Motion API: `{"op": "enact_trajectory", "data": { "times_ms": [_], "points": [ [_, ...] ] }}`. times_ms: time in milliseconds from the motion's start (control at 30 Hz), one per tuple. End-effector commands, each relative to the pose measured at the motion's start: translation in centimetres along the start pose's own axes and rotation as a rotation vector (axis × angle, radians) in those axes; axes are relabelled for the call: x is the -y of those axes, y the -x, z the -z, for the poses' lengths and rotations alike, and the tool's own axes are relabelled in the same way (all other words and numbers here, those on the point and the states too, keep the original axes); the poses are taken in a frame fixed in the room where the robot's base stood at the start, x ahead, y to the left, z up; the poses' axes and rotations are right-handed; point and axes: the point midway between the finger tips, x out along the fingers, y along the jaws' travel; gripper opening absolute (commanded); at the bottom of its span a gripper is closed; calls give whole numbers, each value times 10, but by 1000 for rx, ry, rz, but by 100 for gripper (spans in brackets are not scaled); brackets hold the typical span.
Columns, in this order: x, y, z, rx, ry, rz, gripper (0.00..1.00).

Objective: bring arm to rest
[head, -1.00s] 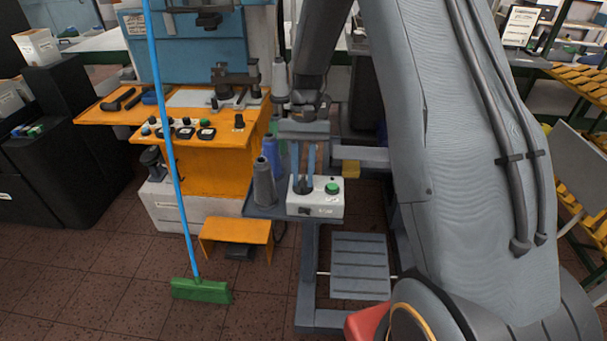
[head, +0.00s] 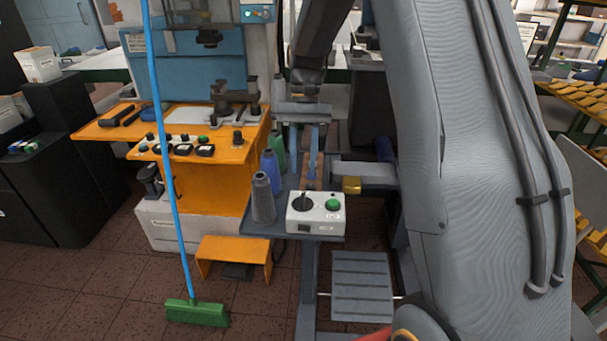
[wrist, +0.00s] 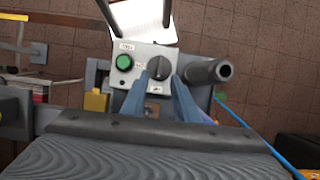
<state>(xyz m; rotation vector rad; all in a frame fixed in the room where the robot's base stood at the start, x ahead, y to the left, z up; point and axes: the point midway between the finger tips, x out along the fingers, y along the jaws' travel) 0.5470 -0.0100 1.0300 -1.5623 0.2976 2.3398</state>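My gripper (head: 304,160) is at the centre of the head view, above the small grey stand and behind the white control box (head: 316,216). Its two blue-grey fingers are apart, with nothing between them. In the wrist view, the gripper (wrist: 160,82) points toward the box (wrist: 142,53), and the fingertips appear at its near edge. The box has a green button (head: 333,204) and a black knob (head: 303,201). The knob (wrist: 159,66) shows just beyond the fingertips in the wrist view. I see no contact between the fingers and the knob.
A grey thread cone (head: 262,198) stands left of the box, with blue (head: 270,165) and green (head: 279,148) cones behind it. An orange workbench (head: 205,180) stands to the left. A blue-handled green broom (head: 196,312) stands in front of it. Bare floor lies at front left.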

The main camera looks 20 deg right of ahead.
Motion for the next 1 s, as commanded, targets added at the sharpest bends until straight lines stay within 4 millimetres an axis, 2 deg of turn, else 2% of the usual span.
{"op": "enact_trajectory", "data": {
  "times_ms": [433,567,667,1000],
  "points": [
    [0,1,-1,-2,1,0,27],
    [-3,-4,-10,-35,21,-2,27],
    [-8,-14,-26,-96,61,-7,27],
    [-36,-66,-100,-368,259,-33,27]
  ]
}}
